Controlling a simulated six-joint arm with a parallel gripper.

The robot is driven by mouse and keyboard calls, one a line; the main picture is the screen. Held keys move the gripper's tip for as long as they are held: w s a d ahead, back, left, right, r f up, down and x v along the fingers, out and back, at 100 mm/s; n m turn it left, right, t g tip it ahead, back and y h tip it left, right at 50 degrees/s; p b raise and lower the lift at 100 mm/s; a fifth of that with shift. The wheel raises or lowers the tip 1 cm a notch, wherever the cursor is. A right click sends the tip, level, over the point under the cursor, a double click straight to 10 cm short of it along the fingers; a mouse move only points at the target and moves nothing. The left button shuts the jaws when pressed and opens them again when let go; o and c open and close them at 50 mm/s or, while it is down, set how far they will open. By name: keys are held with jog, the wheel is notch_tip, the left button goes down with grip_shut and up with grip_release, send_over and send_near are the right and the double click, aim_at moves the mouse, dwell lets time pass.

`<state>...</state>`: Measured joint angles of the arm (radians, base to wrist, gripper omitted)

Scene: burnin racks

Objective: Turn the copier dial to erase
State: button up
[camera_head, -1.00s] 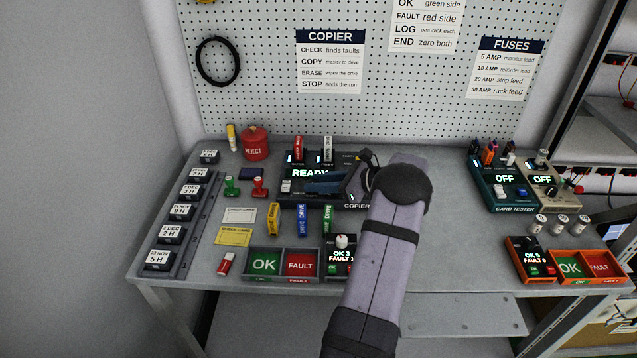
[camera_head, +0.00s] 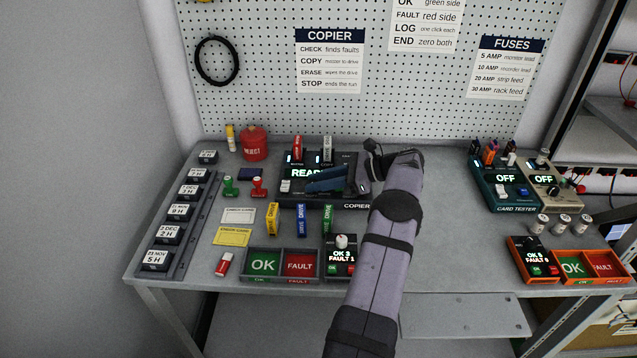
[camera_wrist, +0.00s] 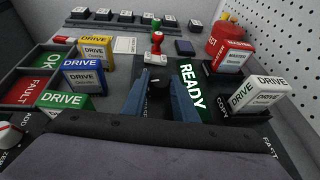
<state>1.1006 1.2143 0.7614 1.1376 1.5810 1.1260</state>
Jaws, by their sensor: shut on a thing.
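The copier (camera_head: 348,201) is a dark box at the middle of the bench, with a lit display reading READY (camera_wrist: 192,87), partly covered by my arm in the head view. A red master drive (camera_head: 297,149) and a white drive (camera_head: 327,150) stand upright in its back slots. My gripper (camera_head: 322,183) is over the copier's front, its blue fingers pointing left and down. In the wrist view my gripper (camera_wrist: 160,98) has a finger on each side of the small dark dial (camera_wrist: 156,80) and is shut on it. The dial's pointer and its printed labels cannot be read.
Yellow (camera_head: 272,219), blue (camera_head: 302,220) and green (camera_head: 327,219) drives stand in front of the copier. OK and FAULT bins (camera_head: 264,264) lie nearer the edge, beside a counter (camera_head: 341,262). Stamps (camera_head: 259,186) are left.

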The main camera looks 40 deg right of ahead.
jog(key=shift+r, duration=0.1)
jog(key=o, duration=1)
jog(key=shift+o, duration=0.2)
jog(key=b+v, duration=0.1)
jog(key=v, duration=0.3)
jog(key=shift+s+d, duration=0.3)
jog(key=shift+v, duration=1.25)
jog(key=shift+r, duration=0.15)
